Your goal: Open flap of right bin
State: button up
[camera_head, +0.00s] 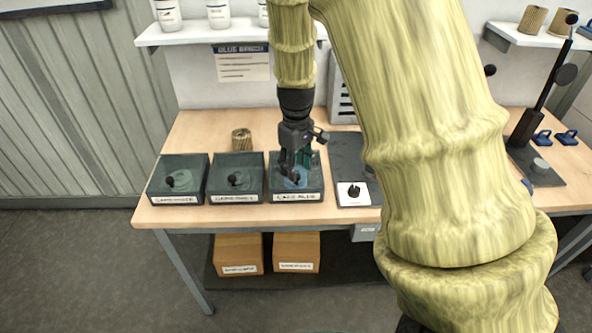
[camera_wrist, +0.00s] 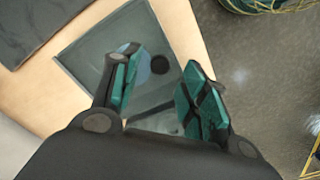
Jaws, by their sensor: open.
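The right bin (camera_head: 312,184) is the rightmost of three dark boxes with see-through flaps in a row on the table; a white label is on its front. In the wrist view its glassy flap (camera_wrist: 85,55) looks closed, with a round black knob (camera_wrist: 160,67) on it. Something blue shows at the flap, partly hidden by a finger. My gripper (camera_head: 291,172) is over this bin, pointing down, and hides much of its top. In the wrist view my gripper (camera_wrist: 160,82) has its green-padded fingers apart, with the knob in the gap beyond them. I cannot tell whether they touch the flap.
The middle bin (camera_head: 235,180) and left bin (camera_head: 178,182) stand close beside it, each with a black knob. A ribbed tan cartridge (camera_head: 241,139) stands behind them. A dark mat (camera_head: 347,150) and a white card with a black piece (camera_head: 354,193) are to the right.

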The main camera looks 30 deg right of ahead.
jog(key=shift+f, duration=1.45)
grip_shut()
